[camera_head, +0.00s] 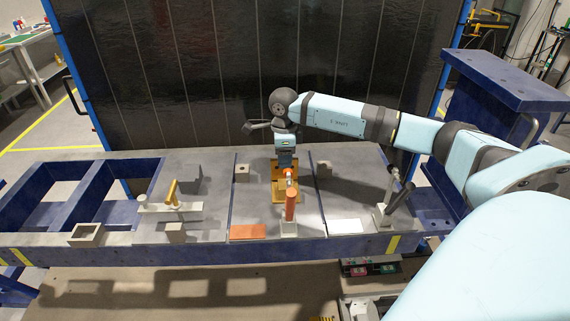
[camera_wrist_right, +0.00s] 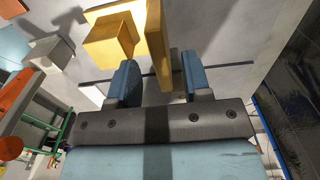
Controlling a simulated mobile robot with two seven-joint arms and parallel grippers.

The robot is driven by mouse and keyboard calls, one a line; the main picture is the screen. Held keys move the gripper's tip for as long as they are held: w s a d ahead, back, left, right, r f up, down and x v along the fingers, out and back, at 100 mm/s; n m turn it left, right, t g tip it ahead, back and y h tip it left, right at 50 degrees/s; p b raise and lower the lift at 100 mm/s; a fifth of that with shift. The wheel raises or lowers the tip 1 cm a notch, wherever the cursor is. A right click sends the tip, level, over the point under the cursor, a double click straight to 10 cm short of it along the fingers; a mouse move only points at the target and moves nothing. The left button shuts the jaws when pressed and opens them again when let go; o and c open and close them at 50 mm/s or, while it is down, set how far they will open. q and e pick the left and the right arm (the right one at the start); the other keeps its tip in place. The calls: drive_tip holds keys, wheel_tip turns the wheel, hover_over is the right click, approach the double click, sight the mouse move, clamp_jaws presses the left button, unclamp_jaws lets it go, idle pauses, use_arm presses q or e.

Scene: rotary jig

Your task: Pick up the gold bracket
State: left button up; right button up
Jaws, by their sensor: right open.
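The gold bracket (camera_head: 276,187) stands on the middle grey plate of the blue-framed jig in the head view, partly hidden by my right gripper and an orange-handled clamp. My right gripper (camera_head: 286,165) points down over the bracket's upright part. In the right wrist view the gold bracket (camera_wrist_right: 158,45) has a thin upright plate and a block on its left side. The open fingers of my right gripper (camera_wrist_right: 160,78) lie on either side of the plate's near end, with visible gaps. My left gripper is out of view.
The orange-handled clamp (camera_head: 290,206) stands directly in front of the bracket. A yellow-handled clamp (camera_head: 172,194) is at left and a dark-handled clamp (camera_head: 401,198) at right. Small grey blocks (camera_head: 242,173) flank the bracket. A dark panel (camera_head: 200,75) rises behind the jig.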

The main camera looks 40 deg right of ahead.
wheel_tip(320, 180, down, 2)
drive_tip(key=shift+w+d+f, duration=0.1)
drive_tip(key=shift+f, duration=0.15)
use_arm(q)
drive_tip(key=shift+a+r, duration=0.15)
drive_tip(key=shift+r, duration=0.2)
use_arm(e)
clamp_jaws()
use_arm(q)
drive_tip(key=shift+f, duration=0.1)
use_arm(e)
drive_tip(key=shift+r, duration=0.1)
